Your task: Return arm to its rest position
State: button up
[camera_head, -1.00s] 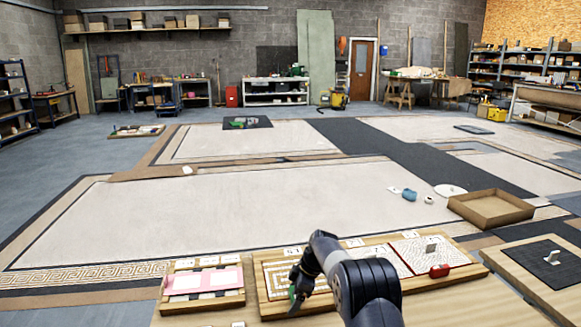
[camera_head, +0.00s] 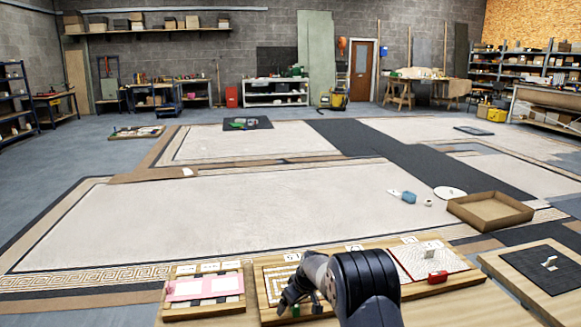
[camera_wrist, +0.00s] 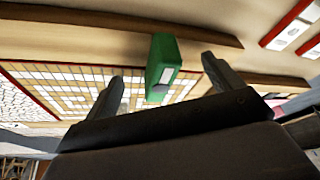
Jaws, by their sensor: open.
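My gripper (camera_head: 298,307) hangs low over the wooden board with mosaic panels (camera_head: 262,302), at the bottom middle of the head view. In the wrist view my gripper (camera_wrist: 164,73) has its two fingers spread wide apart. A green block (camera_wrist: 163,64) shows between the fingers in that view, with clear gaps on both sides. Behind it is a panel with a white and tan key pattern (camera_wrist: 70,90). My arm hides part of the board in the head view, and I cannot tell the exact gap between fingers and board.
A tray with pink pieces (camera_head: 204,288) lies left of the board. A cardboard box (camera_head: 490,211) is on the floor at the right, near a dark panel (camera_head: 540,270).

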jog(key=shift+m+t+h+p, duration=0.25)
jog(key=shift+m+h+p, duration=0.3)
jog(key=shift+m+p, duration=0.7)
jog(key=shift+m+t+h+p, duration=0.25)
jog(key=shift+m+h+p, duration=0.45)
jog(key=shift+m, duration=0.95)
jog(key=shift+y+v, duration=0.25)
jog(key=shift+v, duration=0.55)
jog(key=shift+r, duration=0.1)
